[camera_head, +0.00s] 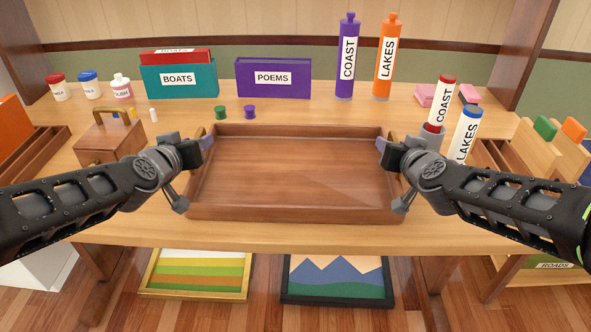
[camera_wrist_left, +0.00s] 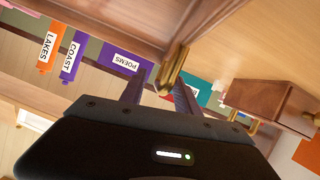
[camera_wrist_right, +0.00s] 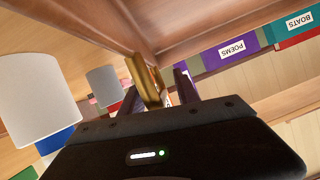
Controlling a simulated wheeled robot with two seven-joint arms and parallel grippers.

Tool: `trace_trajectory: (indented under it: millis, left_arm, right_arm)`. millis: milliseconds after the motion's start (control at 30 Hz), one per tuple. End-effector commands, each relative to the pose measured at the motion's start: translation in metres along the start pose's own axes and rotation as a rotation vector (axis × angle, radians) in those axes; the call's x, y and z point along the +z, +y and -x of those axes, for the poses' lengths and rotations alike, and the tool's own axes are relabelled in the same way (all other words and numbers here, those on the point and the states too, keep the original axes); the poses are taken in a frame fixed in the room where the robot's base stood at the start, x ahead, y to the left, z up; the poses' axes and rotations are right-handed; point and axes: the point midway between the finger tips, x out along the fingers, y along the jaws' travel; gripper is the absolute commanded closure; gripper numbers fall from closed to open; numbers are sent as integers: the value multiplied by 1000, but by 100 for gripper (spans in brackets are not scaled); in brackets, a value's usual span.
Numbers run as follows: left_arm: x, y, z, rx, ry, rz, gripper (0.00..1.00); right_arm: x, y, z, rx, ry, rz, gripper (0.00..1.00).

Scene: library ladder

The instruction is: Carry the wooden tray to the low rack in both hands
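The empty brown wooden tray (camera_head: 290,212) lies flat on the wooden bench, between my two grippers. My left gripper (camera_head: 207,145) is at the tray's left side. In the left wrist view its fingers stand apart with a brass handle (camera_wrist_left: 175,68) between them. My right gripper (camera_head: 382,146) is at the tray's right side. In the right wrist view its fingers also stand apart around a brass handle (camera_wrist_right: 148,80), with a gap showing beside it. I cannot pick out the low rack with certainty in any view.
A teal BOATS box (camera_head: 178,79) and purple POEMS box (camera_head: 273,78) stand behind the tray. COAST and LAKES tubes (camera_head: 466,132) stand close to my right gripper. A wooden box (camera_head: 108,140) with a handle sits left. Green and purple spools (camera_head: 221,112) lie behind the tray.

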Motion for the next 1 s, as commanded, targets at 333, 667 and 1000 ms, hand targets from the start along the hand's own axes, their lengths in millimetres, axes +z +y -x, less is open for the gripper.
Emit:
trace_trajectory:
  millis: [333, 667, 1000]
  left_arm:
    - [0, 0, 0, 0, 0, 0, 77]
    - [0, 0, 0, 0, 0, 0, 100]
    - [0, 0, 0, 0, 0, 0, 100]
  right_arm:
    - [0, 0, 0, 0, 0, 0, 77]
    - [0, 0, 0, 0, 0, 0, 100]
    - [0, 0, 0, 0, 0, 0, 100]
